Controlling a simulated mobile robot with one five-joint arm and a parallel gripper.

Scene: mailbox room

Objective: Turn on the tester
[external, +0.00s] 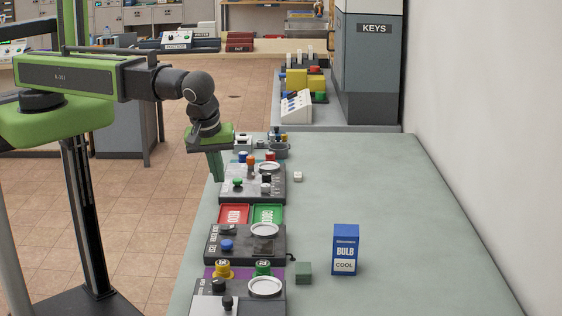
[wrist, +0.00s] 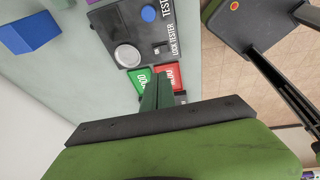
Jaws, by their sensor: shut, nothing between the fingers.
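The lock tester (wrist: 138,32) is a dark box lettered "LOCK TESTER" in the wrist view, with a blue button (wrist: 148,13), a round pale plate (wrist: 127,56) and a small marking that seems to read "ON" (wrist: 157,50). In the external view it appears to be the dark box (external: 245,244) in the middle of the bench row, with a blue button (external: 227,245). My gripper (external: 216,178) is shut and empty, pointing down near the bench's left edge, behind the tester. Its fingers (wrist: 158,92) overlap the red and green panels in the wrist view.
A red panel (external: 233,214) and a green panel (external: 267,214) lie behind the tester. Other control boxes (external: 252,183) stand farther back and in front (external: 238,298). A blue bulb box (external: 346,250) and a green block (external: 304,272) stand to the right. The bench's right side is clear.

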